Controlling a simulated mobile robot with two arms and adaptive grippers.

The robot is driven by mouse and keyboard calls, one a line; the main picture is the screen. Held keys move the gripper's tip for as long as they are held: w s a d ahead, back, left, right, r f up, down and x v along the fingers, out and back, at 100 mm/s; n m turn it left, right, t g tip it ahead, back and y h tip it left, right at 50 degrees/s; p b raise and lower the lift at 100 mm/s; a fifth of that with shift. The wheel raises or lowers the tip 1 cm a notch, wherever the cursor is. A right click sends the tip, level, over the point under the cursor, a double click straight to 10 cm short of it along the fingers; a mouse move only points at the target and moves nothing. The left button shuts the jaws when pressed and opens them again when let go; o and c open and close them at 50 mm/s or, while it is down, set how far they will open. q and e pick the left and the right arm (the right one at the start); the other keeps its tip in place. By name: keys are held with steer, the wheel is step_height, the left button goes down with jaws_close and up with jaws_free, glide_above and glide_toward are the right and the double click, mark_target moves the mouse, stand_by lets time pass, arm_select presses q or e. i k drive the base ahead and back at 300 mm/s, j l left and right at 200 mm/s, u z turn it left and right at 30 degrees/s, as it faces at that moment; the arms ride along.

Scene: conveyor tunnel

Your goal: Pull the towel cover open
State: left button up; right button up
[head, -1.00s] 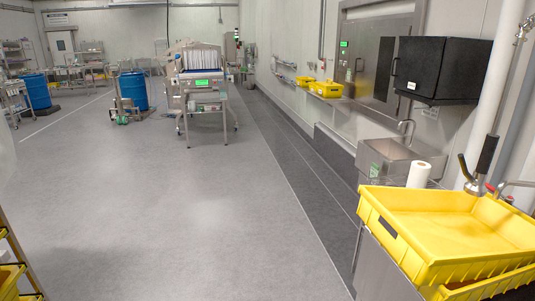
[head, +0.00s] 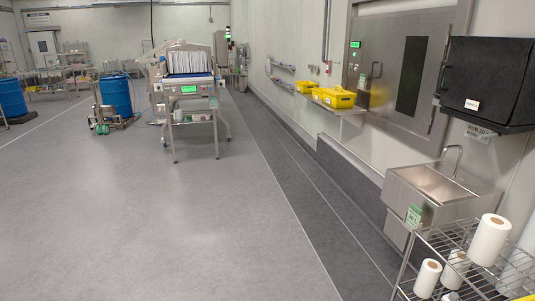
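A black box (head: 489,83) is mounted high on the right wall, with a white label low on its front and a handle at its left edge. Its front looks shut, and I take it to be the towel cover. No towel shows there. It sits above and to the right of a steel sink (head: 430,196). Neither of my grippers is in view.
A wire rack (head: 440,252) with several white paper rolls stands at the lower right, before the sink. Yellow bins (head: 334,97) sit on a wall shelf. A conveyor machine (head: 188,85) and blue drum (head: 116,97) stand further back. The grey floor is clear.

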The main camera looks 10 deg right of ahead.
mark_target(483, 76)
steer(key=i+z, duration=0.35)
steer(key=i, duration=0.2)
steer(key=i+z, duration=0.3)
steer(key=i, duration=0.25)
steer(key=i+j+z, duration=0.2)
steer(key=i+z, duration=0.15)
steer(key=i, duration=0.15)
